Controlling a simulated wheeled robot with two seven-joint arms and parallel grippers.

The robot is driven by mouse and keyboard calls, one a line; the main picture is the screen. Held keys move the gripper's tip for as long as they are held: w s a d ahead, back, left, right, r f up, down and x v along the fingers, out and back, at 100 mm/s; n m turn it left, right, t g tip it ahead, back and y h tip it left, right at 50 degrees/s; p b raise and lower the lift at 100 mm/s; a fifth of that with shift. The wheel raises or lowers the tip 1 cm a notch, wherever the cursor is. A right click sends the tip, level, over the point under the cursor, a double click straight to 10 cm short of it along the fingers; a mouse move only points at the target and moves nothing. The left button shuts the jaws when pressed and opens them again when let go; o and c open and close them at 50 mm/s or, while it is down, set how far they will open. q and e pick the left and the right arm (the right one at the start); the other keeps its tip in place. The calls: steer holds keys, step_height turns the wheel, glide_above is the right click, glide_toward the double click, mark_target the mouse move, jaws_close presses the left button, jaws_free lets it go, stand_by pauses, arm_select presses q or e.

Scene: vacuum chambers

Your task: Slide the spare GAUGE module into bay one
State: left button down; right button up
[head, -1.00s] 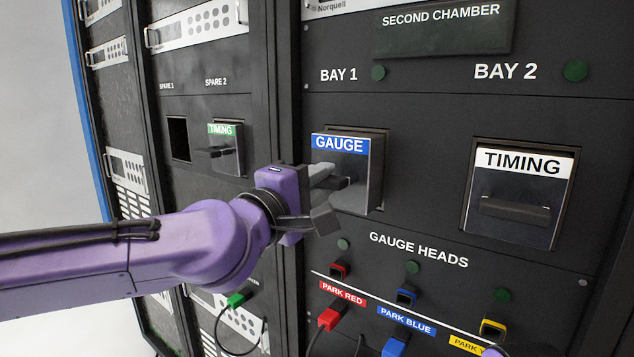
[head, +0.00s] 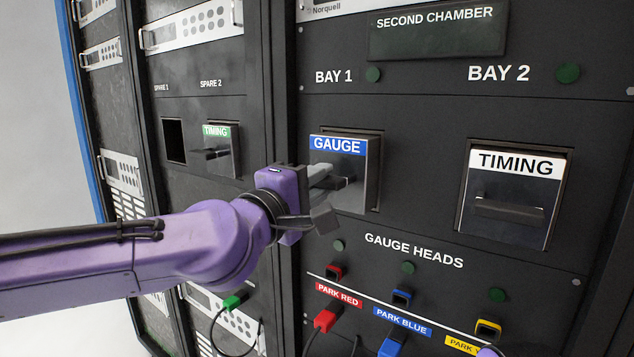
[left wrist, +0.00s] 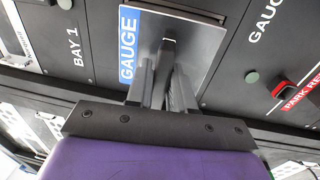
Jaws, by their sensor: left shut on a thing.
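The GAUGE module (head: 356,190), a grey block with a blue label, sits partly in bay one, under the BAY 1 sign. Its front stands out a little from the panel, and a dark strip of the bay opening (head: 377,150) shows at its top and right. My left gripper (head: 330,185) is shut on the module's dark handle. In the left wrist view the fingers (left wrist: 165,85) close around the handle, and the module's face (left wrist: 200,45) fills the middle. How deep the module sits is hard to tell.
Bay two holds a TIMING module (head: 512,190) with a white label. On the left, the SPARE 1 slot (head: 174,141) is empty and SPARE 2 holds a green-labelled TIMING module (head: 220,150). Below are GAUGE HEADS sockets and red (head: 325,320) and blue (head: 391,347) plugs with cables.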

arm_select(q)
steer(key=shift+x, duration=1.3)
stand_by(1.1)
steer(key=c, duration=1.1)
jaws_free()
steer(key=shift+o, duration=1)
steer(key=shift+f, duration=0.15)
steer(key=shift+r+v, duration=0.15)
steer(key=shift+v, duration=1.35)
steer(key=shift+r+v, duration=0.15)
steer(key=shift+v, duration=1.3)
